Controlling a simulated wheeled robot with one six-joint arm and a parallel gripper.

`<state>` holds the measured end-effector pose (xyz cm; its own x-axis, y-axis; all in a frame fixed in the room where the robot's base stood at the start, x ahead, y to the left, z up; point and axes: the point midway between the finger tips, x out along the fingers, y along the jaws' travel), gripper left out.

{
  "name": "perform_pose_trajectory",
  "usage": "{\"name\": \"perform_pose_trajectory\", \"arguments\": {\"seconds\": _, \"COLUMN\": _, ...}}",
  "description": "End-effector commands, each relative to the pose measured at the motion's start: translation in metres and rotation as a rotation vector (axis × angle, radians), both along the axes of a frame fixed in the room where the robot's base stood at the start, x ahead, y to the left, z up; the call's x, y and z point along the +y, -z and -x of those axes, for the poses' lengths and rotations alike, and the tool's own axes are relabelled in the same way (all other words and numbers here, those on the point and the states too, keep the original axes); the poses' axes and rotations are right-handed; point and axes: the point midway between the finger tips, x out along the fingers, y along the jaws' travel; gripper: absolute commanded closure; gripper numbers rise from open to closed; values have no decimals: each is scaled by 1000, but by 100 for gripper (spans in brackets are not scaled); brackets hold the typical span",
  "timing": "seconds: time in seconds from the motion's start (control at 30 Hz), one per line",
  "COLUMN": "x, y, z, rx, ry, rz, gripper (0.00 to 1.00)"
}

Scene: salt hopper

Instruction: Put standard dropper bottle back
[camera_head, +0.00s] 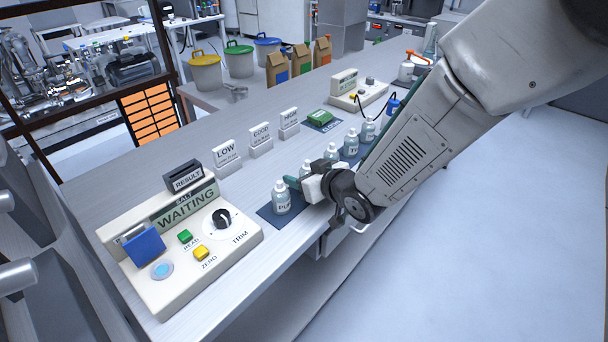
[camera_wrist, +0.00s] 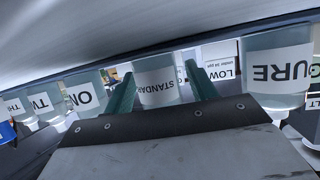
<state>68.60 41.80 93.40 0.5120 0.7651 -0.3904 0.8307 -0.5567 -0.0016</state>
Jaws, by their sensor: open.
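The standard dropper bottle (camera_wrist: 157,82), with a white STANDARD label, stands between the two teal fingers of my gripper (camera_wrist: 161,88) in the wrist view, which sees it upside down. The fingers are open, one on each side, and I cannot tell whether either touches it. In the head view my gripper (camera_head: 298,183) is low at the row of bottles on the bench, and the standard bottle (camera_head: 306,165) is partly hidden behind it. The bottle is in line with its neighbours on the dark mat strip (camera_head: 268,215).
The PURE bottle (camera_head: 282,199) stands close on one side, and bottle ONE (camera_wrist: 87,98) on the other, with more bottles beyond. The salt meter (camera_head: 180,245) reading WAITING is at the front left. LOW (camera_head: 226,157), GOOD and HIGH signs stand behind the row.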

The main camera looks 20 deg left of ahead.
Motion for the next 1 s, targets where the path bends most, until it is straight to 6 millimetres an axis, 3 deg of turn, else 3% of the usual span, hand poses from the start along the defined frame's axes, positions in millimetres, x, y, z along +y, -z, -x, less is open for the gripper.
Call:
{"name": "perform_pose_trajectory", "arguments": {"seconds": 0.6, "x": -83, "y": -44, "z": 54, "rx": -2, "ry": 2, "rz": -1, "gripper": 43}}
{"name": "perform_pose_trajectory", "arguments": {"seconds": 1.0, "x": -92, "y": -48, "z": 62, "rx": 0, "ry": 0, "rz": 0, "gripper": 43}}
